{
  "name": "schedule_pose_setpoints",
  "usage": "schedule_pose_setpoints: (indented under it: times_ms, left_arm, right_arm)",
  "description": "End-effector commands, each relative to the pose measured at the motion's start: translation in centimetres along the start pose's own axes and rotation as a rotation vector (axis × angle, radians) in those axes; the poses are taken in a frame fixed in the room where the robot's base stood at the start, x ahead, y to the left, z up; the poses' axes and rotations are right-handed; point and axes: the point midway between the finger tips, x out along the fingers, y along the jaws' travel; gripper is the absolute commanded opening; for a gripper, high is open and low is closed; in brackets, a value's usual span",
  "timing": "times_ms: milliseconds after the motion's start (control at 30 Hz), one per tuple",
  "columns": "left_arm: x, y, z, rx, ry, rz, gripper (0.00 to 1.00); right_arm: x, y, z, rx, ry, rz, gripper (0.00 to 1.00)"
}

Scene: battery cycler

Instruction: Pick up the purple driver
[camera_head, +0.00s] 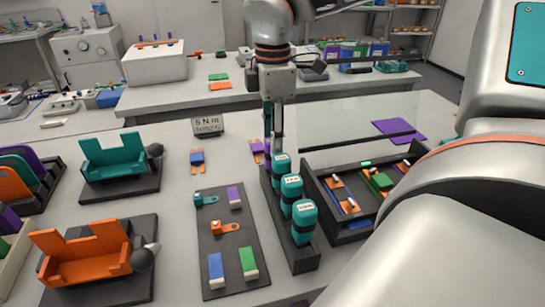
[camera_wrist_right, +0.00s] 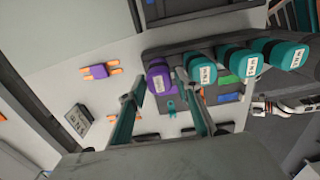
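The purple driver (camera_wrist_right: 158,77) shows in the right wrist view, upright at one end of the row in the dark rack (camera_wrist_right: 176,47). My right gripper (camera_wrist_right: 160,80) is open, its two fingers apart with the purple driver's head just beyond and between their tips. I cannot tell whether the fingers touch it. In the head view my right gripper (camera_head: 273,140) points down at the far end of the rack (camera_head: 299,262) and mostly hides the purple driver. Three teal drivers (camera_head: 291,188) stand in the rack nearer the camera. My left gripper is not in view.
A dark board (camera_head: 218,280) with small parts lies left of the rack. An open dark tray (camera_head: 350,232) of parts lies to its right. A small sign (camera_head: 208,126) stands behind. Teal (camera_head: 116,157) and orange (camera_head: 85,255) holders stand at left.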

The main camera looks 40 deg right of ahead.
Motion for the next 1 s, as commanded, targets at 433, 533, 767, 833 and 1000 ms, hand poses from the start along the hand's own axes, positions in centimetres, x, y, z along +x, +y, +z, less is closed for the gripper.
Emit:
schedule_pose_setpoints:
  times_ms: [433, 533, 767, 833, 1000]
  left_arm:
    - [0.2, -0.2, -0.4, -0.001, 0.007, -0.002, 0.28]
    - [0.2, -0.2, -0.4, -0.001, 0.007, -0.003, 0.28]
    - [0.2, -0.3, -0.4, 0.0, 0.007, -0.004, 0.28]
    - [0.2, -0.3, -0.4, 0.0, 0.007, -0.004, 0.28]
    - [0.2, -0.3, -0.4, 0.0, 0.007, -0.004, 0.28]
  right_arm:
    - [2.4, 0.0, 0.0, 0.001, 0.001, 0.0, 0.33]
    - [2.4, 0.0, 0.0, 0.001, 0.001, 0.0, 0.12]
    - [2.4, 0.0, 0.0, 0.001, 0.001, 0.0, 0.0]
    - [2.4, 0.0, 0.0, 0.001, 0.001, 0.0, 0.0]
    - [2.0, 0.1, 0.0, 0.001, 0.001, 0.001, 0.0]
